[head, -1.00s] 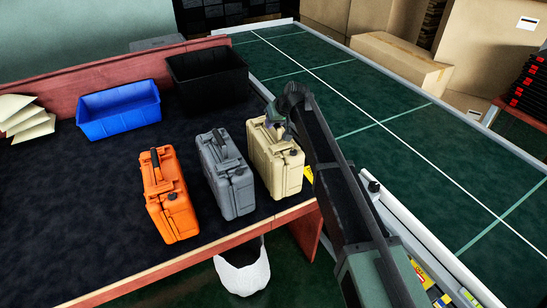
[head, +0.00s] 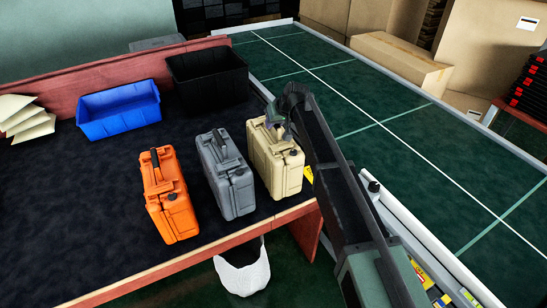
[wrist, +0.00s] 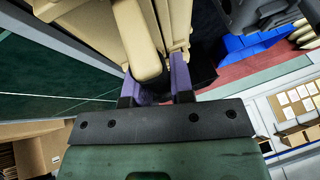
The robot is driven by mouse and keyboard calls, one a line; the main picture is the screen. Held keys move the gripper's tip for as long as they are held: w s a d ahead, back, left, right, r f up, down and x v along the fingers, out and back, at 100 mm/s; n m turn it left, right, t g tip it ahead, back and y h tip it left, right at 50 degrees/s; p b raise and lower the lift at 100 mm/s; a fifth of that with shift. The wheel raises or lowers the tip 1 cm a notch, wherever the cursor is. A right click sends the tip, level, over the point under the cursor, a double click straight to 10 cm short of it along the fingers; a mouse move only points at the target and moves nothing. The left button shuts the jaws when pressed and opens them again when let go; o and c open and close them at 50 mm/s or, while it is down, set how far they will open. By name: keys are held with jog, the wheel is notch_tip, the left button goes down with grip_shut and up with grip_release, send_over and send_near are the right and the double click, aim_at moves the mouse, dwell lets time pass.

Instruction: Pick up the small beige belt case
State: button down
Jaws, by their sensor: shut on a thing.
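The small beige belt case (head: 272,165) stands upright at the right end of the dark table, the rightmost of three cases. My gripper (head: 279,121) is at the top of it, reached from the right by my arm. In the wrist view the beige case (wrist: 92,22) fills the upper part, and the purple fingers of my gripper (wrist: 158,74) are on either side of its handle, shut on it. The case shows no clear gap from the table; my arm partly hides its top in the head view.
A grey case (head: 227,175) stands close on the left, then an orange case (head: 169,195). A blue bin (head: 119,110) and a black bin (head: 207,79) are at the back.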

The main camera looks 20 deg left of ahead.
jog(key=shift+w, duration=0.1)
dwell(0.3)
notch_tip(320, 180, up, 20)
jog(key=p, duration=2)
